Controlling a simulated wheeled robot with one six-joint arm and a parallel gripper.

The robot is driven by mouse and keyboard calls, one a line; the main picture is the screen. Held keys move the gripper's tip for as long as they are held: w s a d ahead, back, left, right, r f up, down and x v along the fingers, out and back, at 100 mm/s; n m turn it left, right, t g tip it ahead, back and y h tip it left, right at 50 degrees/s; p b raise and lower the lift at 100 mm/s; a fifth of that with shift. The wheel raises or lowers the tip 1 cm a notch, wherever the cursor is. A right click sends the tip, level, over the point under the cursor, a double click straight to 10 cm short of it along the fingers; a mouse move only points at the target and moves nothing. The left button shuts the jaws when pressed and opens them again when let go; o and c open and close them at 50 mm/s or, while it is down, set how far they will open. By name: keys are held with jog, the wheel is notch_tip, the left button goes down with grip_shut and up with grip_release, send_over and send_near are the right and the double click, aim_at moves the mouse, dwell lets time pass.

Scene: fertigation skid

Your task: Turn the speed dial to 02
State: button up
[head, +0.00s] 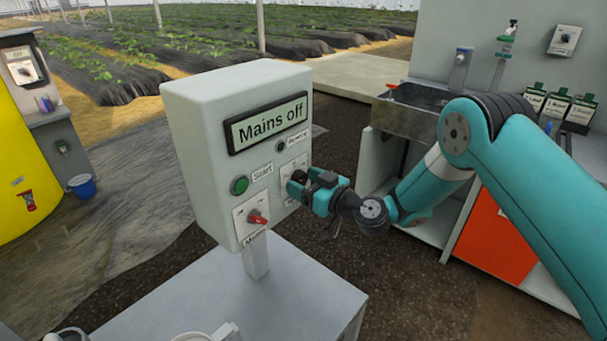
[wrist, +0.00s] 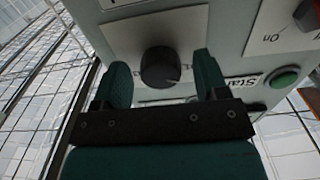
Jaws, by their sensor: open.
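The control box (head: 200,150) stands on a grey cabinet, and its display (head: 268,122) reads "Mains off". The speed dial, a dark round knob (wrist: 161,67) on a pale plate, shows in the wrist view. In the head view my gripper covers most of that dial. My gripper (head: 298,183) is at the right side of the box front. In the wrist view its two green fingers (wrist: 164,80) are apart, one on each side of the knob; I cannot tell if they touch it. The dial's setting cannot be read.
A red-handled Mains switch (head: 257,217) and a green Start button (head: 240,185) are left of my gripper. A small dark button (head: 280,147) is above it. A sink (head: 415,108) stands behind my arm at right. A yellow tank (head: 30,150) is far left.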

jog(key=shift+w+a, duration=0.2)
jog(key=shift+a, duration=0.05)
jog(key=c, duration=0.9)
jog(key=shift+f, duration=0.1)
jog(key=shift+m+b, duration=0.95)
jog(key=shift+m, duration=0.05)
jog(key=m+b, duration=0.2)
jog(key=m, duration=0.1)
jog(key=shift+m, duration=0.3)
jog(key=m+b, duration=0.1)
jog(key=m, duration=0.5)
jog(key=shift+s, duration=0.1)
